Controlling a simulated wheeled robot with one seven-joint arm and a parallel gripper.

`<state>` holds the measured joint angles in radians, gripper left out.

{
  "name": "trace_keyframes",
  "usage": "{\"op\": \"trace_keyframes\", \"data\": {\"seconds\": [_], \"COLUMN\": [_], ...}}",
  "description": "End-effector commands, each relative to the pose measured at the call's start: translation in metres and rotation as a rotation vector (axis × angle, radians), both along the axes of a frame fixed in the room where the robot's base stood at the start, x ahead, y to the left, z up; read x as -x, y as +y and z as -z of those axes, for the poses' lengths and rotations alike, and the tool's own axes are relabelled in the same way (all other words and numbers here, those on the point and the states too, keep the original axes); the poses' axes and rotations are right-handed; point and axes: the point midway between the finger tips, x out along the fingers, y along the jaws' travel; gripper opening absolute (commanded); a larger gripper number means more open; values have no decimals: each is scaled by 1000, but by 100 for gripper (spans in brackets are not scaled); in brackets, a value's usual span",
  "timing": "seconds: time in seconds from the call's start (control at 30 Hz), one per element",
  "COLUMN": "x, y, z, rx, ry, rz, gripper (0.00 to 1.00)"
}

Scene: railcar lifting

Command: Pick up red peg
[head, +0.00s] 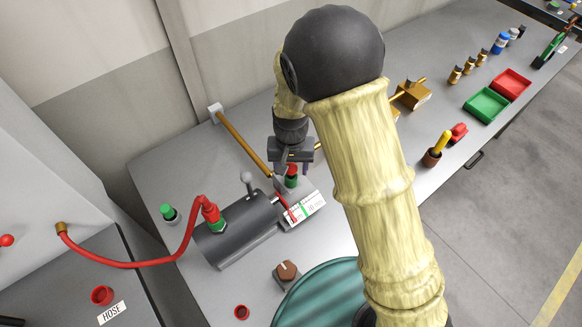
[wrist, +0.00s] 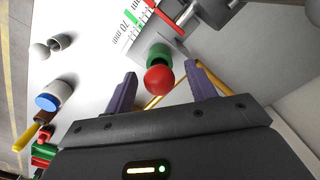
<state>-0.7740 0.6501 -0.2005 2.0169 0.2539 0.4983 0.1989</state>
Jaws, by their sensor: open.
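A red round-topped piece with a green lower part, apparently the red peg (head: 291,171), stands on the grey bench beside the gauge. In the wrist view the red peg (wrist: 159,79) shows its red ball end between my fingers, with the green part behind it. My gripper (head: 291,163) is pointed down over it. In the wrist view my gripper (wrist: 164,75) is open, with one purple finger on each side and visible gaps to the peg. Contact is not visible. The peg's base is partly hidden.
A dark cylinder (head: 240,232) with a red hose (head: 150,262) lies left of the peg. A white scale (head: 305,207) is close in front. A brass rod (head: 243,143) is behind. Green (head: 486,105) and red (head: 511,84) trays stand at the far right.

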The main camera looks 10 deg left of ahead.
Motion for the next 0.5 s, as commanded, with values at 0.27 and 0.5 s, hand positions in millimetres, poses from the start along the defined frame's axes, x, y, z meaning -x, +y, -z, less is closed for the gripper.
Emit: {"op": "trace_keyframes", "data": {"seconds": [0.27, 0.5], "x": [0, 0], "y": [0, 0], "z": [10, 10], "rx": [-1, 0], "ry": [-1, -1], "rz": [0, 1], "gripper": [56, 56]}}
